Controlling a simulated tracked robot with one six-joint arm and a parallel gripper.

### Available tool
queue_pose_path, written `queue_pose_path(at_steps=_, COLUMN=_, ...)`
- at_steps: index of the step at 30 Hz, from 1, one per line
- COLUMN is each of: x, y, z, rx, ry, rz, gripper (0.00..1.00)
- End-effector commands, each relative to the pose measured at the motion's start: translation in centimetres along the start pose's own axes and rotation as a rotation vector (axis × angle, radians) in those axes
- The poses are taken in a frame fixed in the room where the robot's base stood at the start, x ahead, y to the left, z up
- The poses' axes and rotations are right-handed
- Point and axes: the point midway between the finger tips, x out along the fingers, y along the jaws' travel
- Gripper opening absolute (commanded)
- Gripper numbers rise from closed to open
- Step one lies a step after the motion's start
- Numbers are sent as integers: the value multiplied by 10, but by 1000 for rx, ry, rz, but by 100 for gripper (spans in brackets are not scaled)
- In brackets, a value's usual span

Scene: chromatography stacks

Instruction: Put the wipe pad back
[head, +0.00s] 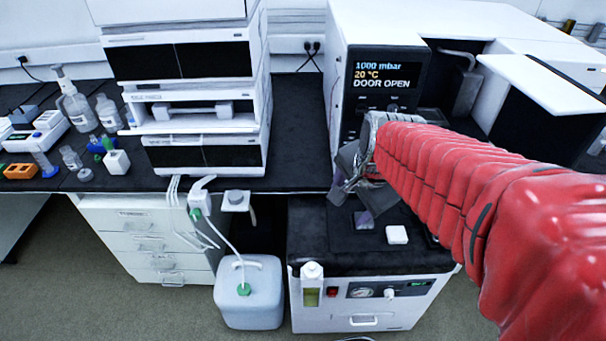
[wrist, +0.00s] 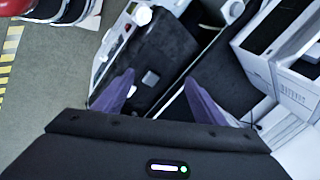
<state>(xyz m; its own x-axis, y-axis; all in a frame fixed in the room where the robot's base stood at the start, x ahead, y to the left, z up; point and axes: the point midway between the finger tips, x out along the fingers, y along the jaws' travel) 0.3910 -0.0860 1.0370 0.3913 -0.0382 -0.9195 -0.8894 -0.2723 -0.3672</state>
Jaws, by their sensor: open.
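A small white square pad, which looks like the wipe pad (head: 397,235), lies flat on the black top of the low cabinet in the head view. My gripper (head: 362,208) hangs over the same cabinet top, just left of the pad in the head view. In the wrist view my gripper (wrist: 160,78) is open with nothing held between its fingers. The exact height of the fingertips above the pad cannot be told.
The low cabinet (head: 370,315) has a bottle (head: 312,280) at its front left corner. The oven (head: 380,50) behind reads door open, and its door (head: 540,95) swings out at right. The instrument stack (head: 200,100) and a white jug (head: 248,295) stand left.

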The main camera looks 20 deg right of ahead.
Motion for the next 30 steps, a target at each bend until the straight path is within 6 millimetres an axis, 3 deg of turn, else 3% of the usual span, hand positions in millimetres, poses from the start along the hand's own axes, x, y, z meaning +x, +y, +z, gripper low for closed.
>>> queue_pose_path(at_steps=6, x=-36, y=8, z=42, rx=-469, ry=6, rz=-38, gripper=65)
queue_pose_path(at_steps=16, x=-76, y=34, z=89, rx=-1128, ry=40, rz=-84, gripper=65)
queue_pose_path(at_steps=21, x=-83, y=41, z=98, rx=-1282, ry=52, rz=-90, gripper=65)
queue_pose_path(at_steps=30, x=-83, y=42, z=98, rx=-1295, ry=52, rz=-90, gripper=65)
